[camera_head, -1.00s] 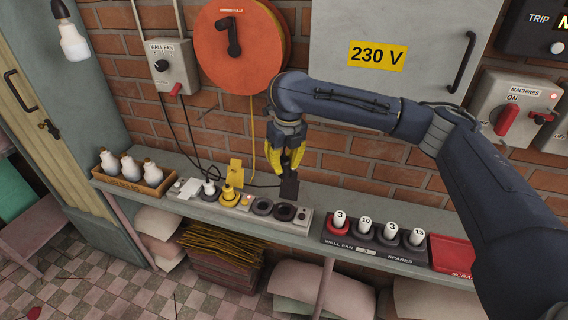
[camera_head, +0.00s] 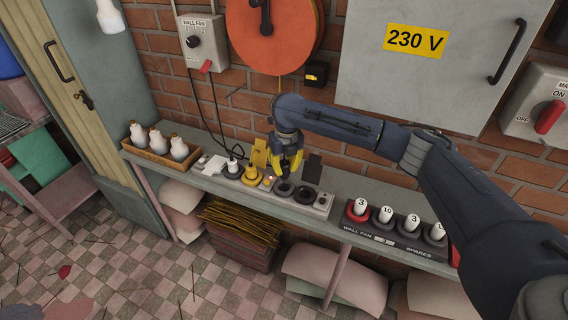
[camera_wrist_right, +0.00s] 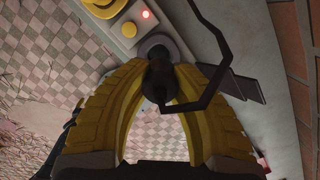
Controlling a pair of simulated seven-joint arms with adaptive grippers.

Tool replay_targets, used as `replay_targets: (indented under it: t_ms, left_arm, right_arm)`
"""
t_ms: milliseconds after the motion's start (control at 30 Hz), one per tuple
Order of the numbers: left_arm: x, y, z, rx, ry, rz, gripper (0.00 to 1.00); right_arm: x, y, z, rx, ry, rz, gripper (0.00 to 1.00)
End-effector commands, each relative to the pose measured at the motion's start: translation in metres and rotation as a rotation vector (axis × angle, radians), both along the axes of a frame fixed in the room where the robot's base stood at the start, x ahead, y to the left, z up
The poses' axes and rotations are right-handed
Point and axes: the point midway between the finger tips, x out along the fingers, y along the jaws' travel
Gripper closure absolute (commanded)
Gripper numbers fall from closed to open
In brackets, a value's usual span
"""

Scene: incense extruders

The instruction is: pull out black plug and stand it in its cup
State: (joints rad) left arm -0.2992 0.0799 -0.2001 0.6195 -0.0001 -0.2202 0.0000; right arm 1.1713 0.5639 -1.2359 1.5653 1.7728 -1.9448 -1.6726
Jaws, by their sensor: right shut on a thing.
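The black plug (camera_wrist_right: 160,82) shows in the right wrist view between my right gripper's (camera_wrist_right: 160,100) yellow fingers, which are shut on it. A bent black cord runs from it to the right. A dark round ring (camera_wrist_right: 158,44) lies at the plug's far end; I cannot tell whether the plug is in it or just above it. In the head view my right gripper (camera_head: 287,170) is low over the socket strip (camera_head: 322,206), by the left of two dark rings (camera_head: 303,193), and hides the plug. I cannot tell which ring is its cup. My left gripper is not in view.
A yellow plug (camera_head: 251,173) and a white plug (camera_head: 232,164) stand to the left on the strip. A dark upright plate (camera_head: 312,168) stands behind the rings. A numbered fuse rack (camera_head: 384,238) is to the right, a bulb crate (camera_head: 160,150) at the left.

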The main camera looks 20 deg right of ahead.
Motion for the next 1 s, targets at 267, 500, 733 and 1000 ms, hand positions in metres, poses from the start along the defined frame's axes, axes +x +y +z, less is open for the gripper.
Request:
replay_targets:
  t_ms: [267, 500, 733, 1000]
  left_arm:
    - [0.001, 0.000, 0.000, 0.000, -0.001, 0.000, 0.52]
    - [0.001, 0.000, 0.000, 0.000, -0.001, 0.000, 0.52]
    - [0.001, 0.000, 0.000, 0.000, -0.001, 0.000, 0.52]
    - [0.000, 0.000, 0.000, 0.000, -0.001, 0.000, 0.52]
  right_arm:
    - [0.000, 0.000, -0.020, 0.000, 0.000, -0.001, 1.00]
    - [0.000, 0.000, -0.031, 0.001, 0.000, -0.001, 1.00]
    - [0.000, 0.000, -0.034, 0.000, -0.001, -0.001, 1.00]
    - [0.000, 0.000, -0.034, 0.000, -0.001, -0.001, 1.00]
